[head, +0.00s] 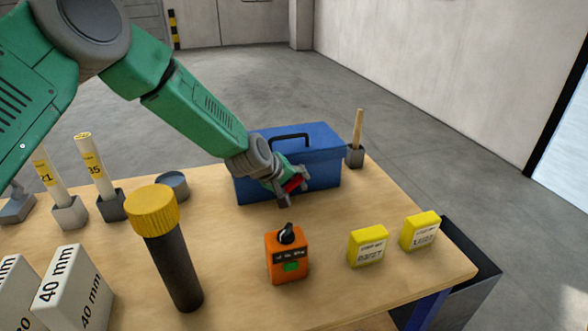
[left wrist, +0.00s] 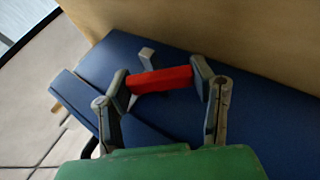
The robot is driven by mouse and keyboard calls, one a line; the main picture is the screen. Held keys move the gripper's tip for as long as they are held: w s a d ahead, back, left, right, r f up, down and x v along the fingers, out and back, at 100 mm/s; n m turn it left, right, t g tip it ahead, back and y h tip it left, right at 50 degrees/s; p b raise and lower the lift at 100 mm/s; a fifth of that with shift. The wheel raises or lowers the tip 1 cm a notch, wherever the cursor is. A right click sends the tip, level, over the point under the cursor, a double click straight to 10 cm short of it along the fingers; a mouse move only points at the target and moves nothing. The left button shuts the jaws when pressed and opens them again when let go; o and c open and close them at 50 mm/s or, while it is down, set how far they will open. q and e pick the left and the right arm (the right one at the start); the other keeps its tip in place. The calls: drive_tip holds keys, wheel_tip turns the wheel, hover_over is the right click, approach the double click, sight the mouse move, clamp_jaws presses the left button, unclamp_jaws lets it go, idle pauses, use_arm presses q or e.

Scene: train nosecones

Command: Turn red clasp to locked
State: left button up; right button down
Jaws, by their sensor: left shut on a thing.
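The red clasp (head: 294,184) is on the front of the blue toolbox (head: 325,150), which stands at the far side of the table. My left gripper (head: 291,189) comes down on the toolbox front and is shut on the clasp. In the left wrist view, the red clasp (left wrist: 160,79) spans between the two fingers of my left gripper (left wrist: 162,84), with the blue toolbox (left wrist: 260,110) behind it. The fingers cover part of the clasp in the head view, and I cannot tell its exact angle there. My right gripper is not in view.
An orange box with a black knob (head: 287,258) stands in front of the toolbox. Two yellow boxes (head: 368,246) are to the right. A black cylinder with a yellow cap (head: 168,245) and white 40 mm blocks (head: 72,290) are to the left. A wooden-handled tool (head: 357,135) stands beside the toolbox.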

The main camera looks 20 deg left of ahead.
use_arm(q)
drive_tip(key=p, duration=0.1)
drive_tip(key=g+y+p, duration=0.1)
drive_tip(key=p, duration=0.1)
drive_tip(key=shift+d+r+m+y, duration=0.1)
drive_tip(key=shift+r+m+y, duration=0.15)
drive_tip(key=shift+m+y, duration=0.05)
drive_tip(key=shift+f+g+y+p, duration=0.15)
drive_tip(key=shift+g+y+p, duration=0.35)
drive_tip(key=shift+p, duration=0.5)
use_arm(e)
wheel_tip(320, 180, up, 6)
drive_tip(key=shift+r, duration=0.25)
use_arm(q)
drive_tip(key=shift+f+g+y, duration=0.15)
drive_tip(key=shift+g+y, duration=0.15)
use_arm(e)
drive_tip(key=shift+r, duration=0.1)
use_arm(q)
drive_tip(key=o, duration=1.2)
drive_tip(key=shift+c, duration=0.2)
